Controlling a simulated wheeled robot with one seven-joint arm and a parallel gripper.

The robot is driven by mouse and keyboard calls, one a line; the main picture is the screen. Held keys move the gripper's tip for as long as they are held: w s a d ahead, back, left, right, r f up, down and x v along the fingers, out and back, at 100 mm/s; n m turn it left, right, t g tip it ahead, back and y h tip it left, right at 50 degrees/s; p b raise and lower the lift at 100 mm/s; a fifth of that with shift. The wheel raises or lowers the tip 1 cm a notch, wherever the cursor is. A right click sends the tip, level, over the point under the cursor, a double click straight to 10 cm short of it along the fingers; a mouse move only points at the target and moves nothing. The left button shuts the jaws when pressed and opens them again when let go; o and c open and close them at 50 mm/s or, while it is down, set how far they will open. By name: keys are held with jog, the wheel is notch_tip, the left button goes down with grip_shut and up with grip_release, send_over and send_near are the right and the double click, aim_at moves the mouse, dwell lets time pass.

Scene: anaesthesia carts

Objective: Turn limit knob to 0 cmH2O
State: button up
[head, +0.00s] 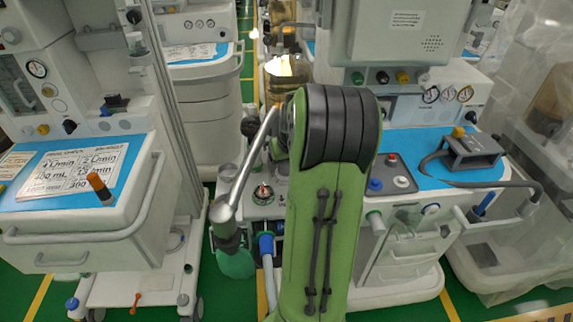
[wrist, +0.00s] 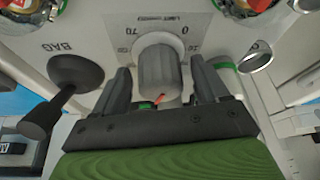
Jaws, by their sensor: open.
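The limit knob (wrist: 158,72) is a grey ribbed knob in the middle of the wrist view, on a white panel printed "LIMIT". Its dial shows 70 at its left and 0 at its upper right. An orange-red mark (wrist: 160,98) is on the knob's lower side, away from the 0. My gripper (wrist: 162,80) is open, with one dark finger on each side of the knob. A small gap shows between each finger and the knob. In the head view my green and black arm hides the gripper, and I cannot make out the knob.
A black lever (wrist: 72,82) marked BAG stands close left of my gripper. A metal ring-like port (wrist: 256,57) is at the right.

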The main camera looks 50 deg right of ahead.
jog(key=shift+r, duration=0.1)
jog(key=shift+c, duration=0.5)
jog(key=c, duration=0.9)
